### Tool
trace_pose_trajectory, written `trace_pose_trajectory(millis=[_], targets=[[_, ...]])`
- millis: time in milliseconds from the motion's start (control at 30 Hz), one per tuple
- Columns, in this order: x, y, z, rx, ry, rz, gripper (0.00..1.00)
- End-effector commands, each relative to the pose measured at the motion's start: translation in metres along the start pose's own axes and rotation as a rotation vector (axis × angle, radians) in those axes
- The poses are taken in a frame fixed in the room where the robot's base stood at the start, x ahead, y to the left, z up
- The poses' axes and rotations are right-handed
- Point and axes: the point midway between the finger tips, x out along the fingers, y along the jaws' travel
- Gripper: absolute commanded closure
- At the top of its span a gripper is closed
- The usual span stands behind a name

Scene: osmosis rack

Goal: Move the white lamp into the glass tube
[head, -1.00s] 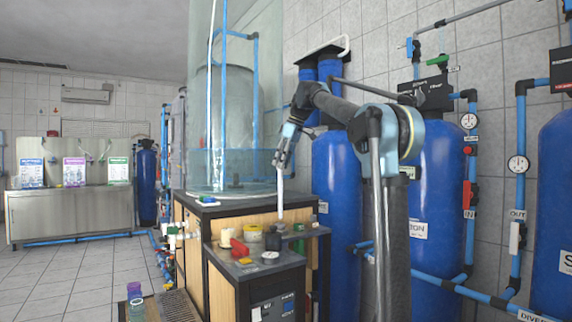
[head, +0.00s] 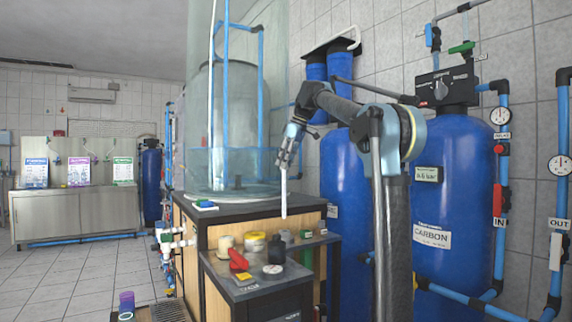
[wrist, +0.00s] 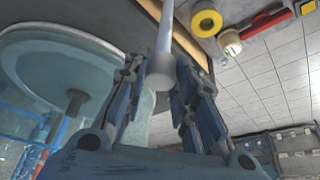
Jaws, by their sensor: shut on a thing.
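The white lamp (head: 284,192) is a thin white rod. My gripper (head: 287,152) is shut on it near its upper end, and it hangs about upright in front of the cabinet's top edge. In the wrist view the lamp (wrist: 164,38) passes between the two fingers (wrist: 160,85), its near end round and pale. A large clear glass cylinder (head: 205,150) stands on the black cabinet top, left of my gripper. It also shows at the left of the wrist view (wrist: 40,45). The lamp is apart from this cylinder in the head view. I cannot tell whether this is the task's glass tube.
A low side bench (head: 222,277) holds a red tool (head: 238,260), a dark round bottle (head: 276,250) and yellow items. Blue tanks (head: 452,195) and pipes line the right wall. Open tiled floor (head: 70,275) lies at the left.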

Motion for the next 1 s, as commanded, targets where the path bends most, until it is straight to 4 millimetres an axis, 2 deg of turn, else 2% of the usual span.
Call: trace_pose_trajectory(millis=[267,600,1000], targets=[[0.005,0.002,0.006,0.004,0.0,0.001,0.88],[0.029,0.002,0.016,0.005,0.0,0.002,0.88],[0.032,0.002,0.017,0.005,0.0,0.002,0.88]])
